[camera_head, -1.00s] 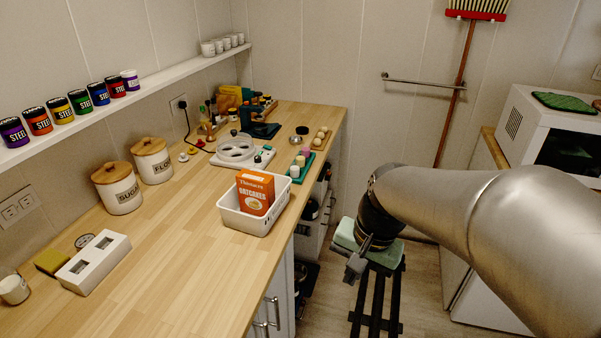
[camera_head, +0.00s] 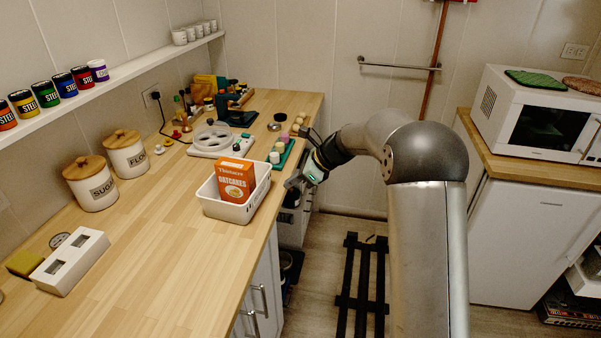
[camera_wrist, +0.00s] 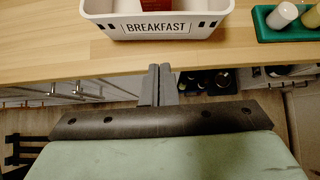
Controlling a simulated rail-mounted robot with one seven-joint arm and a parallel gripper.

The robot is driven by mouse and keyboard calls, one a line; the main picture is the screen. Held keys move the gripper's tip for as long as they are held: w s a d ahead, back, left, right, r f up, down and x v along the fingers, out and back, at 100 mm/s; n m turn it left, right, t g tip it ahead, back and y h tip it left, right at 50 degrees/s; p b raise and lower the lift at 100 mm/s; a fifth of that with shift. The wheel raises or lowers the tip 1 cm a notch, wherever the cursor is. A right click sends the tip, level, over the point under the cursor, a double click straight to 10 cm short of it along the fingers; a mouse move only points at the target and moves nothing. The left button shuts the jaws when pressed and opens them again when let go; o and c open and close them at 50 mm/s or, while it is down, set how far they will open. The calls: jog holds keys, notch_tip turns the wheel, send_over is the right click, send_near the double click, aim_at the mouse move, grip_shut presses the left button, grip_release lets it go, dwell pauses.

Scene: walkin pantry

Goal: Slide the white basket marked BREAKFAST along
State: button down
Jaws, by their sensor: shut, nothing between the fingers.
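The white basket (camera_head: 236,208) stands upright on the wooden counter near its front edge, with an orange oatcakes box (camera_head: 235,181) in it. In the wrist view the basket (camera_wrist: 100,8) shows its BREAKFAST label (camera_wrist: 157,27) facing me, and part of the box appears inside. My gripper (camera_head: 291,184) is just off the counter's front edge, to the right of the basket in the head view.
A green tray with small jars (camera_head: 280,158) lies right of the basket, and a white appliance with a round top (camera_head: 215,140) behind it. Canisters (camera_head: 92,184) and a white block (camera_head: 70,262) stand left. The counter left of the basket is mostly clear.

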aim_at(260, 192)
jog(key=a, duration=0.1)
jog(key=w+a+f+p, duration=0.1)
jog(key=a, duration=0.1)
jog(key=a+f, duration=0.1)
jog(key=a, duration=0.1)
jog(key=shift+w+f, duration=0.2)
jog(key=shift+f, duration=0.05)
jog(key=shift+w+a, duration=0.2)
jog(key=shift+a, duration=0.5)
jog(key=shift+f, duration=0.1)
jog(key=shift+p, duration=0.3)
